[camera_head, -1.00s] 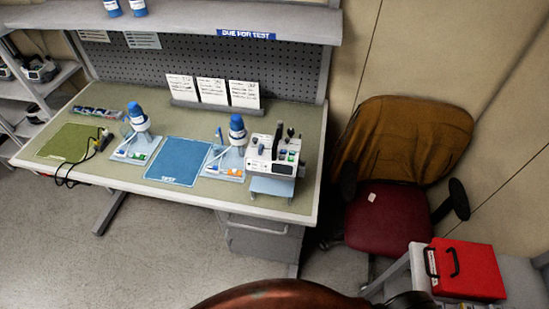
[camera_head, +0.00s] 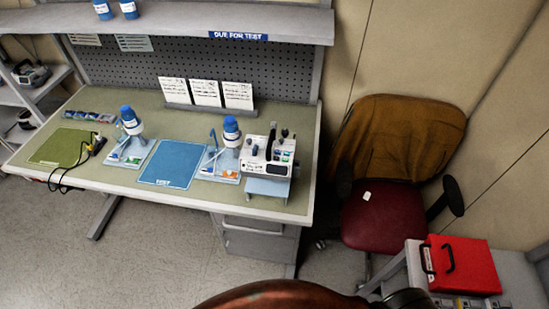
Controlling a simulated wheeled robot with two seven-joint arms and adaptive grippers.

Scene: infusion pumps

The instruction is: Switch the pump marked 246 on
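A white device with dark knobs and small coloured parts (camera_head: 267,150) stands on a small light-blue stand (camera_head: 267,187) at the right end of the workbench. It may be a pump, but I cannot read any number on it. A grey device (camera_head: 30,73) sits on the shelf at the far left, partly cut off by the picture edge. No mark 246 is legible anywhere. Neither of my grippers is in view.
The workbench (camera_head: 120,180) carries a blue mat (camera_head: 173,163), a green mat (camera_head: 62,146) with a cable, two blue-capped bottles and cards. A red chair (camera_head: 385,222) stands to its right. A red case (camera_head: 463,265) is at lower right. Floor in front of the bench is clear.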

